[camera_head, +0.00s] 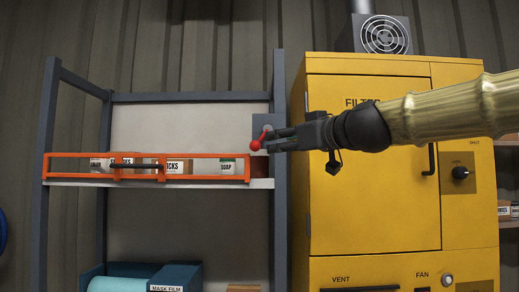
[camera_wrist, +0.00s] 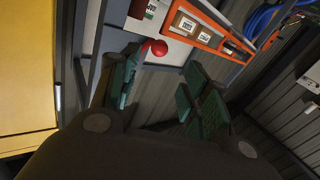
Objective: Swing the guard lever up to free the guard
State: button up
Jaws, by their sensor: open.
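The guard lever is a short red arm with a red ball knob (camera_head: 255,145). It hangs down and to the left from a grey plate (camera_head: 262,122) on the shelf's right post. The orange guard (camera_head: 150,180) lies across the front of the shelf, its right end just below the knob. My gripper (camera_head: 272,141) comes in from the right with its fingertips close to the knob. In the wrist view, my gripper (camera_wrist: 160,66) is open, with the red knob (camera_wrist: 159,47) just beyond the gap between the fingertips. I cannot tell whether a finger touches it.
Boxes (camera_head: 178,166) stand on the shelf behind the guard. A yellow filter cabinet (camera_head: 365,215) stands close right of the shelf, under my arm. A blue bin labelled mask film (camera_head: 178,278) is on the lower shelf. The space above the guard is free.

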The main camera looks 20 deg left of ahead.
aim_at(258, 145)
jog(key=p+x, duration=0.3)
jog(key=x, duration=0.7)
jog(key=shift+w+a, duration=0.2)
jog(key=shift+w, duration=0.05)
grip_shut()
